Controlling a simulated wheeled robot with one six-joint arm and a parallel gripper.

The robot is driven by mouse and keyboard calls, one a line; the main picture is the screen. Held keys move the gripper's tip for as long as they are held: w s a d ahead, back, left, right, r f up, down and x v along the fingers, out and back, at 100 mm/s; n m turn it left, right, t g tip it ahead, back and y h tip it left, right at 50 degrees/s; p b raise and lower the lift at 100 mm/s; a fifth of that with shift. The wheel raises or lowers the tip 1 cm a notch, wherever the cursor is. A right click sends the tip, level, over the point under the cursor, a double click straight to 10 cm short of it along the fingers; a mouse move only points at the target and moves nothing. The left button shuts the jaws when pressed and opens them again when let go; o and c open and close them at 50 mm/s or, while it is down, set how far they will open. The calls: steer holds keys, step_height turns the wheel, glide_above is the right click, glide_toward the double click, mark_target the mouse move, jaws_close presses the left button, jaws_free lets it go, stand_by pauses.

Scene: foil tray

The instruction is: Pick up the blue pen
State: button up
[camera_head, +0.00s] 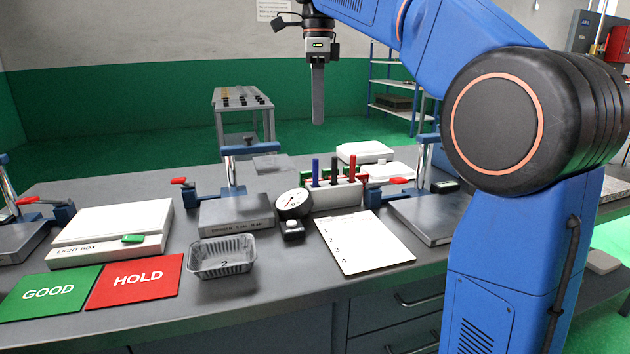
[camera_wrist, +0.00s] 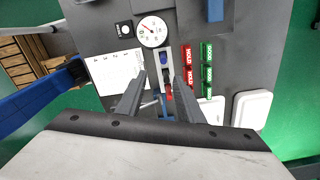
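The blue pen (camera_head: 315,170) stands upright in a pale holder (camera_head: 340,197), left of a black pen (camera_head: 334,168) and a red pen (camera_head: 351,167). In the wrist view I look down on the blue pen (camera_wrist: 163,57), which is the uppermost of the row in its holder. My gripper (camera_head: 318,122) hangs with its fingers pointing down, well above the table and apart from the pens. In the wrist view my gripper (camera_wrist: 159,71) has its two fingers spread, with nothing seen held between them. The head view shows the fingers overlapping.
A dial gauge (camera_head: 293,203) stands left of the holder. A numbered white sheet (camera_head: 362,242) and a foil tray (camera_head: 222,257) lie in front. Red and green stamps or blocks (camera_wrist: 188,68) sit beside the holder.

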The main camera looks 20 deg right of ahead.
glide_toward(315, 167)
step_height(315, 167, down, 5)
steer(key=f, duration=0.4)
steer(key=shift+w+d, duration=0.15)
steer(key=shift+w, duration=0.2)
steer(key=shift+f, duration=0.7)
jaws_close()
